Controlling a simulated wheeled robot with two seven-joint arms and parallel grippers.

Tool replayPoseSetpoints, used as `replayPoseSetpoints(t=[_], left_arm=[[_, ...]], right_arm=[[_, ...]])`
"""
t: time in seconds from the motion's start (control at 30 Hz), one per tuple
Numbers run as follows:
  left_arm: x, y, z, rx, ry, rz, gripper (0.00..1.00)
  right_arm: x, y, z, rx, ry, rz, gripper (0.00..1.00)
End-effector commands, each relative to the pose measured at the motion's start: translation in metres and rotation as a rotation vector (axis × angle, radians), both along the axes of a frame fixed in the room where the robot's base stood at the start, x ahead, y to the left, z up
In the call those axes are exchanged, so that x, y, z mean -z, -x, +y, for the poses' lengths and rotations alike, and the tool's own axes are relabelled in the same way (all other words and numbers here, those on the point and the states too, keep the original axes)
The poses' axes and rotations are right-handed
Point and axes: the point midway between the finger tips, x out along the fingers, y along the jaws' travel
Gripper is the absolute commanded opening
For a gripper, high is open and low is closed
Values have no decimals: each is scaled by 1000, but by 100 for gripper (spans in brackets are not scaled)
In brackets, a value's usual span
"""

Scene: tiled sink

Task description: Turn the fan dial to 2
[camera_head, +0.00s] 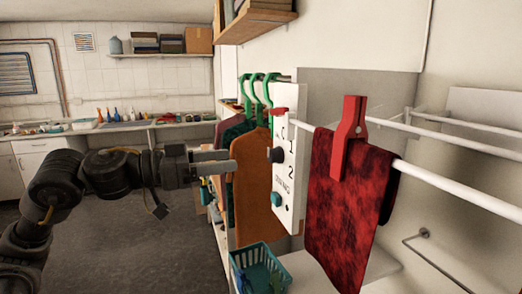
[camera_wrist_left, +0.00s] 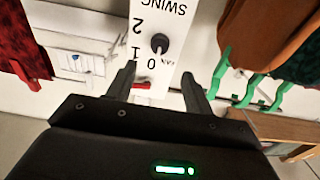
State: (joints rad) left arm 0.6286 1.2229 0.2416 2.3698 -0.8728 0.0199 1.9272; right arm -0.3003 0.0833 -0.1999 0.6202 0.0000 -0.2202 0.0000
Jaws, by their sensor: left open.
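The fan panel (camera_head: 291,215) is a white upright board marked 0, 1, 2 and SWING. Its black fan dial (camera_head: 277,155) sticks out beside the numbers; a teal knob (camera_head: 277,199) sits below it by SWING. In the left wrist view the panel appears upside down, with the dial (camera_wrist_left: 160,43) beyond the fingertips. I cannot tell which number the dial points to. My left gripper (camera_head: 233,160) is open and empty, in front of the panel at about dial height. Its fingers (camera_wrist_left: 159,84) are spread to either side of the dial's line, apart from it. My right gripper is not in view.
A red cloth (camera_head: 345,215) with a red clip (camera_head: 348,135) hangs on a white rail (camera_head: 450,185) right of the panel. An orange garment (camera_head: 250,185) on green hangers is just left of it. A teal basket (camera_head: 262,268) stands below. The floor (camera_head: 150,240) is clear.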

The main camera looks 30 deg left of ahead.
Motion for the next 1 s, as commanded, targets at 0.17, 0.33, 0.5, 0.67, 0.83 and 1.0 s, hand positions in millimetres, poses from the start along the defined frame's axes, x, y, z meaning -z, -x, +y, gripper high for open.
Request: replayPoseSetpoints(t=[0.17, 0.33, 0.5, 0.67, 0.83, 1.0], left_arm=[[-9, -24, -24, 7, 5, -2, 52], [-6, -47, -44, 7, 3, -2, 52], [-3, -62, -56, 5, 1, -2, 52], [-2, -67, -61, 2, 0, -1, 52], [-1, -68, -61, 2, -1, -1, 52], [-1, -67, -61, 1, -1, -1, 40]], right_arm=[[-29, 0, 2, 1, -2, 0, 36], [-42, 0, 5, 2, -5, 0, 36], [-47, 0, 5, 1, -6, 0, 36], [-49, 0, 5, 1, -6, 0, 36], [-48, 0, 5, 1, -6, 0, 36], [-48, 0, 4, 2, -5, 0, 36]])
